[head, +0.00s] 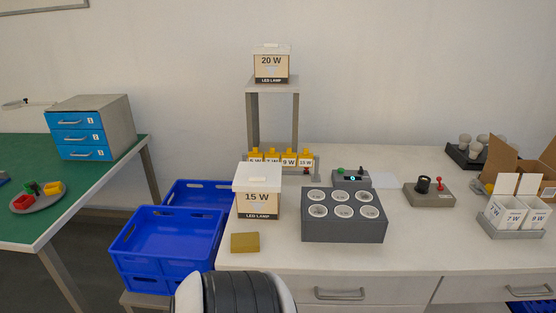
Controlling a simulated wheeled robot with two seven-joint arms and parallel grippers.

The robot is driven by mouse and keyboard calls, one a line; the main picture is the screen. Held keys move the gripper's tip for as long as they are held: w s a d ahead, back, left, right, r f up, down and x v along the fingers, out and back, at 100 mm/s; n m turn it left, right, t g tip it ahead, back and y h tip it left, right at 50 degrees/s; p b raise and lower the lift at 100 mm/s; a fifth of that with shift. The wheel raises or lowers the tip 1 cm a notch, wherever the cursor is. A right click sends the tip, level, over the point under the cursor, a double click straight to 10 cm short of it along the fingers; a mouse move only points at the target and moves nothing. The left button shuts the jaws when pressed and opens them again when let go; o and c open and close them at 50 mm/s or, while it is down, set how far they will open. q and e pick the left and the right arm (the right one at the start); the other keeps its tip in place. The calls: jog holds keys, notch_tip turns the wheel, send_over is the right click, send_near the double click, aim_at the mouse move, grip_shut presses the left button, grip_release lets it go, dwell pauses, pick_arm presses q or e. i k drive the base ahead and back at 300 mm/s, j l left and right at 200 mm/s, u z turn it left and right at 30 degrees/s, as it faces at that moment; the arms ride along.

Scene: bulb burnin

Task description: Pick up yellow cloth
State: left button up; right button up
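The yellow cloth (245,243) is a small, folded-looking mustard block. It lies flat near the front left edge of the white table (285,253), in front of the 15 W lamp box (258,192). Nothing covers it. Neither of my grippers shows in the head view. A rounded black and white part, which looks like mine, rises at the bottom edge just in front of the table and below the cloth.
A grey block with six round sockets (343,229) stands right of the cloth. Blue crates (165,262) stand left of the table. A stand (272,88) behind carries a 20 W box (271,65).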

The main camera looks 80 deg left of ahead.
aim_at(248, 242)
jog(key=k+u, duration=0.1)
jog(key=u, duration=1.8)
